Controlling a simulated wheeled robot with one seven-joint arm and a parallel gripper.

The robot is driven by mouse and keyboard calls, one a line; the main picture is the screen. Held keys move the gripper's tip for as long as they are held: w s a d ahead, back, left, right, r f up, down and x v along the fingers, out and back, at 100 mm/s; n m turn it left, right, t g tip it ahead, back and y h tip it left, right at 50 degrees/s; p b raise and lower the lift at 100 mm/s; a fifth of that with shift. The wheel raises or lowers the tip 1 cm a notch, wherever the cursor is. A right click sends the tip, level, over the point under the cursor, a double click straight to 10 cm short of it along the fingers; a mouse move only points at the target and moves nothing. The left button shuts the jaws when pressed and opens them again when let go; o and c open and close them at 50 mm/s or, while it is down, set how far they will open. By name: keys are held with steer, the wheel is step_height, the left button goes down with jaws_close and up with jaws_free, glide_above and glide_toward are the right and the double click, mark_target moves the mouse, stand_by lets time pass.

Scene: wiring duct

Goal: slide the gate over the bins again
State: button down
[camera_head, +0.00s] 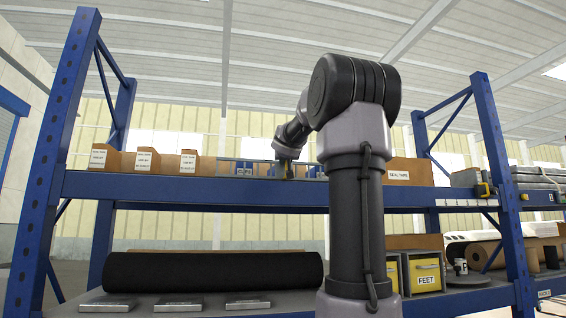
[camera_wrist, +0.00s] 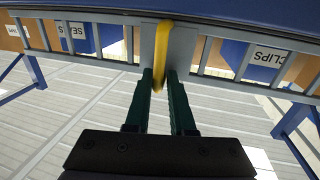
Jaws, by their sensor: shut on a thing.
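The gate shows in the wrist view as a grey barred frame (camera_wrist: 110,18) with a flat grey plate carrying a yellow handle (camera_wrist: 161,45). My gripper (camera_wrist: 160,82) is shut on the yellow handle, one dark finger on each side of it. Behind the bars are blue bins, one at left (camera_wrist: 78,38) and one labelled CLIPS (camera_wrist: 235,53) at right. In the head view my gripper (camera_head: 285,167) is at the upper shelf's front, by the blue bins (camera_head: 244,168). The gate is too small there to trace its ends.
Open cardboard bins (camera_head: 146,160) with labels stand left on the upper shelf (camera_head: 130,187). A SEAL TAPE box (camera_head: 410,172) stands right of my arm. Below lie a black roll (camera_head: 210,271) and yellow FEET bins (camera_head: 424,273). Blue uprights (camera_head: 55,150) bound the rack.

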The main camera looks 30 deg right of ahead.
steer(key=c, duration=0.9)
jaws_free()
steer(key=v, duration=1)
steer(key=shift+s+a, duration=0.2)
steer(key=shift+s, duration=0.15)
steer(key=s+a+f+g+y, duration=0.3)
steer(key=s+a+f, duration=0.3)
steer(key=f, duration=0.6)
steer(key=s+a+f+n+g+y, duration=0.1)
steer(key=s+a+f+g+y, duration=0.2)
steer(key=s+a+f, duration=0.4)
steer(key=s+a+f+g+y, duration=0.2)
steer(key=s+a+f+y, duration=0.3)
steer(key=f, duration=1.2)
steer(key=shift+s+a+n+g, duration=0.15)
steer(key=shift+s+a, duration=0.15)
steer(key=shift+a, duration=0.5)
steer(key=shift+s+a+n+g, duration=0.1)
steer(key=shift+s+a, duration=0.15)
steer(key=shift+a, duration=0.55)
steer(key=shift+s+a+n+g, duration=0.15)
steer(key=shift+s+a, duration=0.15)
steer(key=shift+a, duration=0.45)
